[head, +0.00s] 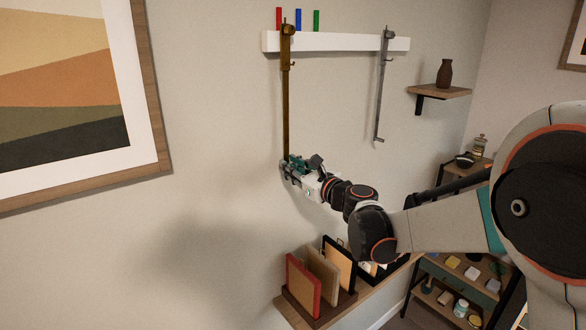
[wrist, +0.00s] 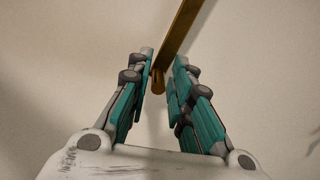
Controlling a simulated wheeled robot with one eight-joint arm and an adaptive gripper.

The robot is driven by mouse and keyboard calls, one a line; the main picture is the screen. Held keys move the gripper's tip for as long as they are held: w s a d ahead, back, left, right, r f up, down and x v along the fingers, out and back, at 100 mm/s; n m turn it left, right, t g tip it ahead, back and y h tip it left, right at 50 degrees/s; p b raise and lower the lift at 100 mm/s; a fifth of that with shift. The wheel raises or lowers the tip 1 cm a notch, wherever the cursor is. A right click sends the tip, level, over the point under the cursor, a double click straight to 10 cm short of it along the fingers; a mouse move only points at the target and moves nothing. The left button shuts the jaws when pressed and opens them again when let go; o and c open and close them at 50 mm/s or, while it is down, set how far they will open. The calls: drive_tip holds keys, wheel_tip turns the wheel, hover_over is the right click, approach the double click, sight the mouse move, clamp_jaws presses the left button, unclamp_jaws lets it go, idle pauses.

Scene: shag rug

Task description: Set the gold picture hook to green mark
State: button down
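The gold picture hook (head: 286,95) is a long gold rod hanging from a white wall rail (head: 345,42), with a slider and small hook near its top. Its top stands between the red mark (head: 279,18) and the blue mark (head: 298,19). The green mark (head: 316,20) is farther right. My gripper (head: 288,168) is at the rod's lower end. In the wrist view my gripper (wrist: 165,62) is open, and the gold hook's lower end (wrist: 158,82) shows between the two fingers, with gaps visible. I cannot tell whether a finger touches it.
A silver hook rod (head: 382,90) hangs farther right on the rail. A wall shelf (head: 440,92) holds a brown vase (head: 445,73). A framed picture (head: 150,95) is at left. A ledge with standing frames (head: 303,285) lies below my gripper. The wall between the rods is clear.

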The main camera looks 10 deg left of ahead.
drive_tip(key=w+d+b, duration=0.2)
drive_tip(key=w+d, duration=0.6)
drive_tip(key=w, duration=0.1)
drive_tip(key=shift+w+d, duration=0.1)
drive_tip(key=c, duration=1.7)
unclamp_jaws()
drive_tip(key=shift+o, duration=0.2)
drive_tip(key=v, duration=1.2)
